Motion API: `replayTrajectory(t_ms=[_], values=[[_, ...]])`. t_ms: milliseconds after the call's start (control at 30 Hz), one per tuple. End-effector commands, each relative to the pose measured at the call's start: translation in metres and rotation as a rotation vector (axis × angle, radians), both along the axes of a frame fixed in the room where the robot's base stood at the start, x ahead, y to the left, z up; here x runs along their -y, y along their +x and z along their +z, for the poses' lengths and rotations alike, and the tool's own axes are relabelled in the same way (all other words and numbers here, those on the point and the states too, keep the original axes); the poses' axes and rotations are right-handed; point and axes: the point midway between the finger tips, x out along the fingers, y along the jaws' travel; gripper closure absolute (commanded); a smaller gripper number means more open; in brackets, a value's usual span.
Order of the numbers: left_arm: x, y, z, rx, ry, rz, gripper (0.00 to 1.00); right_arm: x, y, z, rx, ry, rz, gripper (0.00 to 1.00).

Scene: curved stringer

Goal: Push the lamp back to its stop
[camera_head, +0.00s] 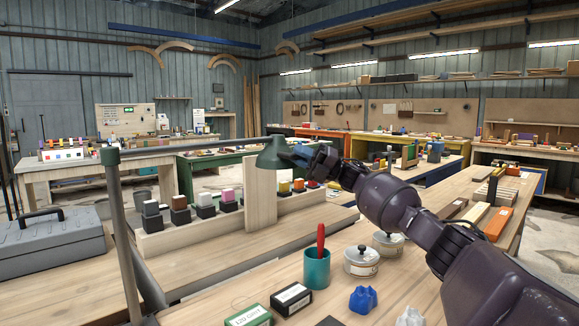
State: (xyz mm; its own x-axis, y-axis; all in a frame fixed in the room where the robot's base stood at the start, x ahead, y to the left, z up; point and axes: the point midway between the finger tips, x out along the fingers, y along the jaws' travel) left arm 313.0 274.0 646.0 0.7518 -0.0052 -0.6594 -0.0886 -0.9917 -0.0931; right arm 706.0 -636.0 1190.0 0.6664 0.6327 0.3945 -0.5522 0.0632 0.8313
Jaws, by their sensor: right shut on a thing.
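The lamp's green conical shade (272,155) hangs at the end of a thin horizontal arm (190,146). That arm joins a grey upright post (119,215) with a green collar at the left. My right gripper (296,154) is at the right side of the shade and shut on the lamp; its fingertips are small and partly hidden, so the exact grip point is unclear. My right arm reaches in from the lower right. A stop for the lamp cannot be made out. My left gripper is not in view.
Below the lamp, a wooden rack (185,235) holds several coloured blocks beside an upright board (261,197). A teal cup (317,269), lidded tins (361,262) and small boxes (291,299) stand on the near bench. A grey toolbox (50,247) sits at left.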

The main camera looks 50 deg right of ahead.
Motion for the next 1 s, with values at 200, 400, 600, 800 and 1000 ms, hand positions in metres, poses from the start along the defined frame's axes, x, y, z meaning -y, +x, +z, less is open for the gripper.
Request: replayTrajectory(t_ms=[200, 400, 600, 800, 1000], values=[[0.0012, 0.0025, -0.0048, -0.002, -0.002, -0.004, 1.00, 0.0043, 0.0020, -0.0013, -0.002, -0.001, 0.013, 1.00], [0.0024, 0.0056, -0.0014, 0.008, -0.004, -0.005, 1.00, 0.0055, 0.0017, 0.0020, 0.001, 0.004, 0.011, 1.00], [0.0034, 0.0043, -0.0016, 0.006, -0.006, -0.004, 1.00, 0.0060, 0.0016, 0.0034, 0.004, 0.006, 0.008, 0.80], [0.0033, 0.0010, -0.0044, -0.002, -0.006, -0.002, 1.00, 0.0055, 0.0016, 0.0018, 0.002, 0.003, 0.011, 0.58], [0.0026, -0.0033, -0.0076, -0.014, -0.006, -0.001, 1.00, 0.0051, 0.0017, -0.0002, -0.001, 0.000, 0.011, 0.58]])
